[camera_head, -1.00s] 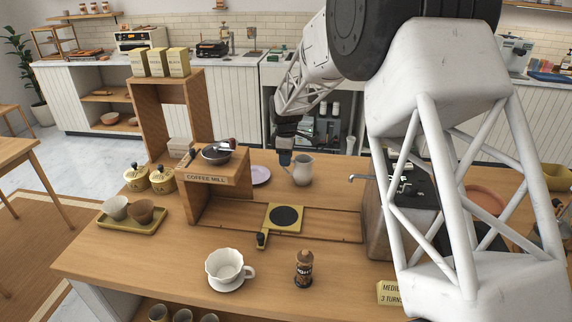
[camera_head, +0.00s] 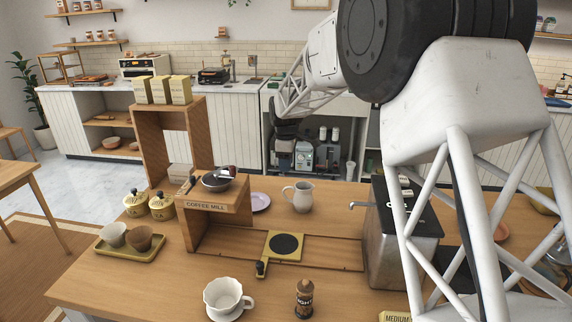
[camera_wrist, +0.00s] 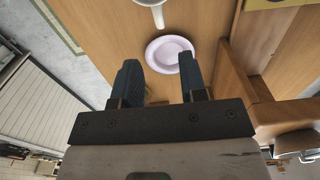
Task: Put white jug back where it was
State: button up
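The white jug (camera_head: 301,197) stands upright on the wooden counter, left of the metal machine, its handle to the left. In the wrist view only part of the jug (camera_wrist: 150,3) shows at the top edge. My gripper (camera_head: 284,146) is above and beyond the jug in the head view, apart from it. In the wrist view my gripper (camera_wrist: 159,62) has its two dark fingers spread with nothing between them. A lilac plate (camera_head: 260,202) lies left of the jug; it also shows in the wrist view (camera_wrist: 153,52).
The coffee mill stand (camera_head: 207,207) with a dark bowl on top is left of the plate. The metal machine (camera_head: 385,245) with a spout stands right of the jug. A white cup (camera_head: 222,296) and brown bottle (camera_head: 304,298) are at the front.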

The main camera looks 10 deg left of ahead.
dwell(0.6)
jog(key=s+d+r+m+t, duration=0.1)
jog(key=s+d+r+m, duration=0.45)
jog(key=s+d, duration=0.6)
jog(key=s+d+r+m, duration=0.4)
jog(key=s+d+r, duration=0.3)
jog(key=s+d, duration=0.45)
jog(key=s+d+f+m, duration=0.1)
jog(key=s+d+m, duration=0.2)
jog(key=s, duration=0.7)
jog(key=s+d+f+m+t, duration=0.1)
jog(key=s+d+f+m, duration=0.1)
jog(key=s, duration=0.7)
jog(key=s+d+f+m, duration=0.2)
jog(key=s+d+m, duration=0.1)
jog(key=s, duration=0.7)
jog(key=shift+s+d+f+m+t, duration=0.2)
jog(key=shift+s+d+m+t, duration=0.1)
jog(key=shift+s+d+m, duration=0.05)
